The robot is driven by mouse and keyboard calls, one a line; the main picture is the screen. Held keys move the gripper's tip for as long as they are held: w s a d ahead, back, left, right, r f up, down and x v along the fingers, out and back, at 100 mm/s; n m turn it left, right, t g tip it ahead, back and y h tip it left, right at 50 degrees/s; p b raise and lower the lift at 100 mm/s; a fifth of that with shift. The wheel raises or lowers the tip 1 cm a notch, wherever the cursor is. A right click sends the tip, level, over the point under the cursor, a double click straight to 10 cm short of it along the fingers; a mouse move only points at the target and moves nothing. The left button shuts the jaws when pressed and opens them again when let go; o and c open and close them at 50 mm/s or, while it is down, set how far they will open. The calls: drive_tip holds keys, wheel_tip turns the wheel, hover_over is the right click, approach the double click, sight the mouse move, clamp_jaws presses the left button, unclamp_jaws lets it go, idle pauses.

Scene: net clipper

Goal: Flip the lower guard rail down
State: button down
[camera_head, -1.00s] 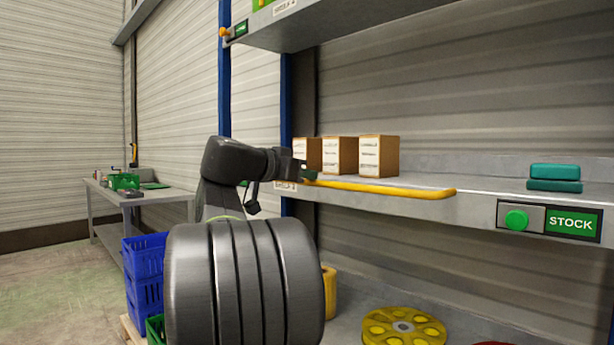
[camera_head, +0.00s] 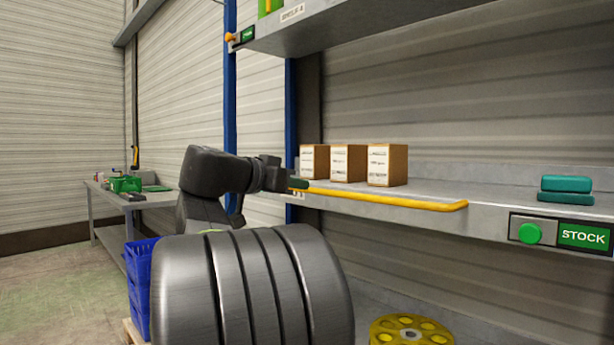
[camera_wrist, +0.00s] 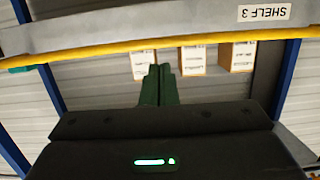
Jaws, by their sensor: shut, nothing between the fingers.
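The lower guard rail is a yellow bar (camera_head: 390,200) running along the front edge of the middle shelf. It also crosses the wrist view (camera_wrist: 110,50) along the shelf edge; that picture is upside down. My gripper (camera_head: 299,183) is at the rail's left end in the head view, beside the shelf front. In the wrist view its two green fingers (camera_wrist: 159,72) are together with nothing between them. Their tips point toward the rail and appear close to it; I cannot tell whether they touch.
Three cardboard boxes (camera_head: 348,163) stand on the shelf behind the rail. Teal items (camera_head: 566,189) and a green button (camera_head: 530,233) beside a STOCK sign (camera_head: 583,237) are at right. An upper shelf (camera_head: 350,28) overhangs. A workbench (camera_head: 150,200) and blue crates (camera_head: 139,290) are at left.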

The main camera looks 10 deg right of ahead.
drive_tip(key=s+a+f, duration=0.2)
drive_tip(key=shift+a, duration=0.3)
drive_tip(key=shift+w+d+r, duration=0.1)
